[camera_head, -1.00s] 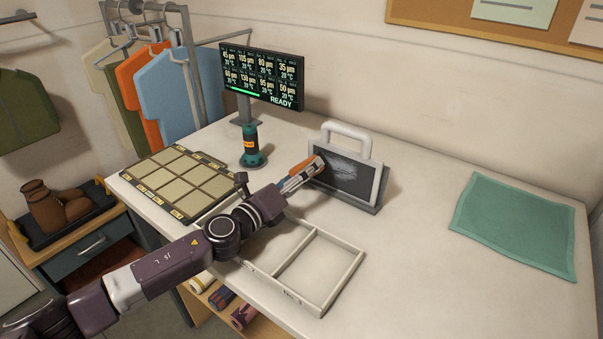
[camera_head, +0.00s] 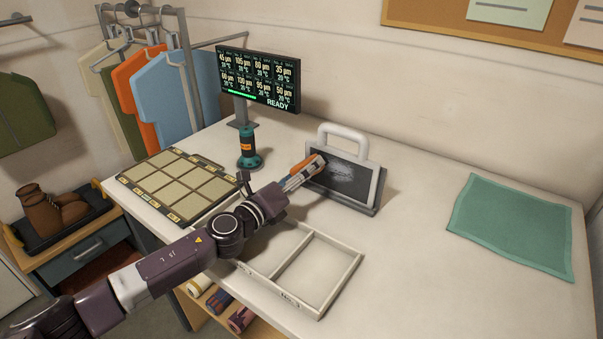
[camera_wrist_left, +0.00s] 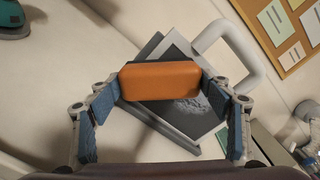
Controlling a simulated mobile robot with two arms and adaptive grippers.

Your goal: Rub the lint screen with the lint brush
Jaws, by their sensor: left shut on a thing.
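The lint screen (camera_head: 349,180) is a dark panel in a white frame with a loop handle. It stands tilted in a grey holder on the table, with a pale patch of lint on its dark face. It also shows in the left wrist view (camera_wrist_left: 181,61). My left gripper (camera_head: 308,170) is shut on the lint brush, whose orange-brown back (camera_wrist_left: 160,80) sits between the fingertips in the left wrist view. The brush is at the left part of the screen's face; its underside is hidden, so I cannot tell if it touches. My right gripper is not in view.
An empty white divided tray (camera_head: 320,308) lies in front of the screen. A sectioned pad (camera_head: 172,190), a teal cylinder device (camera_head: 249,148) and a monitor (camera_head: 258,80) stand to the left. A green cloth (camera_head: 513,225) lies right, with clear table between.

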